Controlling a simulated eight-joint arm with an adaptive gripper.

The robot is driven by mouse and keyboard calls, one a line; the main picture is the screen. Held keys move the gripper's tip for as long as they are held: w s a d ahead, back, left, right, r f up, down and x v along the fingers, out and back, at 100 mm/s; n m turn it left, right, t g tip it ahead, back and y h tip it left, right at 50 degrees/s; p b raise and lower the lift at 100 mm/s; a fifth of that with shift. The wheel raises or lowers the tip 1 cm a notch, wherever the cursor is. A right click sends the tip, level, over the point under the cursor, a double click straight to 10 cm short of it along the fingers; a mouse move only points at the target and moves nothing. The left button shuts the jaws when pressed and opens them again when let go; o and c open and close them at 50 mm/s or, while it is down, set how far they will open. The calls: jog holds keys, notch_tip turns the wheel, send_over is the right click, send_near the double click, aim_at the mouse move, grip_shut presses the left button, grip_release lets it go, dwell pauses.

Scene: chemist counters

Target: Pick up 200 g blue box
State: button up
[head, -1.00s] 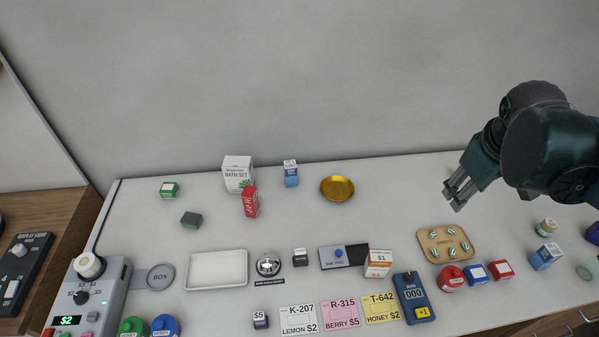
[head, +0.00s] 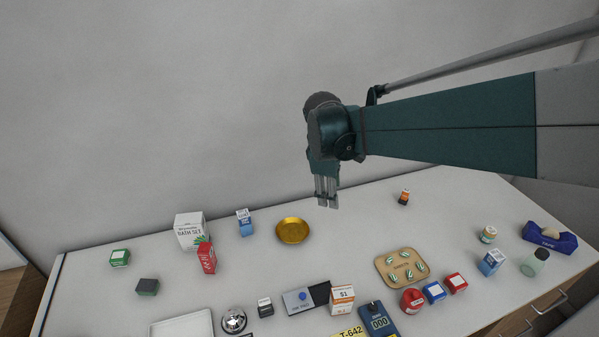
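A tall blue-and-white box (head: 245,223) stands upright at the back of the counter, between the white bath set box and the brass dish. A second blue-and-white box (head: 491,263) stands at the right. Their small print is too small to read, so I cannot tell which is marked 200 g. My gripper (head: 327,206) points down in the air above the back of the counter, right of the brass dish, and touches neither box. Its fingers are close together in this view and nothing shows between them. I cannot tell how far apart they are.
A brass dish (head: 293,231) lies left of my gripper. The bath set box (head: 189,230) and a red box (head: 206,257) stand left of the back blue box. A wooden board (head: 402,268) and a small orange bottle (head: 403,198) are to the right. The counter between is clear.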

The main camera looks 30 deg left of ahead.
aim_at(244, 213)
jog(key=s+a+f+n+p, duration=0.1)
jog(key=s+a+f+n, duration=0.1)
jog(key=a, duration=0.7)
jog(key=s+a+f+n+h+p, duration=0.1)
jog(key=s+a+f+n, duration=0.2)
jog(key=a+f, duration=0.4)
jog(key=s+a+f+n+p, duration=0.1)
jog(key=s+a+f+n, duration=0.2)
jog(key=a, duration=0.9)
jog(key=shift+s+a+f+n+h+p, duration=0.1)
jog(key=shift+a+f+n+h+p, duration=0.1)
jog(key=shift+f, duration=0.3)
jog(key=shift+a+f+n+h+p, duration=0.1)
jog(key=shift+a+f+n, duration=0.1)
jog(key=shift+f, duration=0.3)
jog(key=shift+d, duration=0.1)
jog(key=shift+x, duration=1.3)
jog(key=shift+s, duration=0.1)
jog(key=shift+s+x, duration=0.2)
jog(key=shift+x, duration=2.4)
jog(key=c, duration=1.1)
